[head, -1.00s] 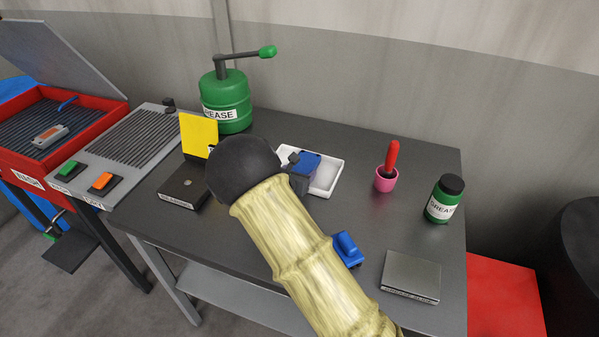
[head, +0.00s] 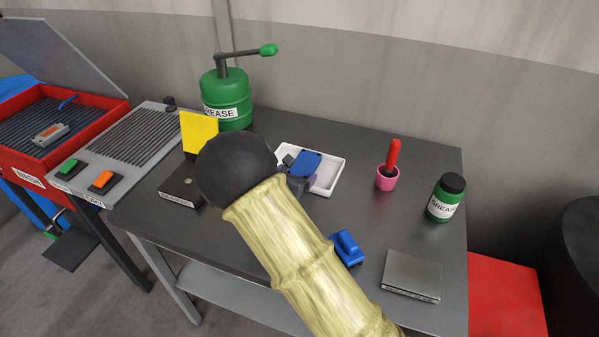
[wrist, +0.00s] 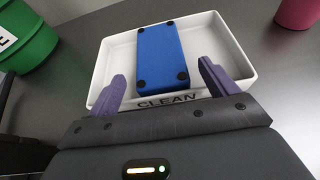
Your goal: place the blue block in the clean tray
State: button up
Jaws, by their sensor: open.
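The blue block (wrist: 162,58) lies in the white clean tray (wrist: 232,55), with its dark corner dots facing up. In the wrist view it looks flat on the tray floor, towards the left of the middle. In the head view the block (head: 305,163) sits at the left part of the tray (head: 331,181), partly behind my gripper (head: 293,180). In the wrist view my gripper (wrist: 162,72) is open, its purple fingers spread wide and apart from the block. The fingers are at the tray's near side, by the CLEAN label.
A yellow-lidded black box (head: 181,188) and a green grease drum (head: 228,98) stand left of the tray. A pink cup (head: 387,180) with a red-handled tool, a green grease bottle (head: 446,198), a grey box (head: 412,275) and another blue object (head: 347,247) stand to the right.

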jog(key=v, duration=0.8)
jog(key=shift+s+r, duration=0.15)
jog(key=shift+c, duration=0.5)
dwell(0.8)
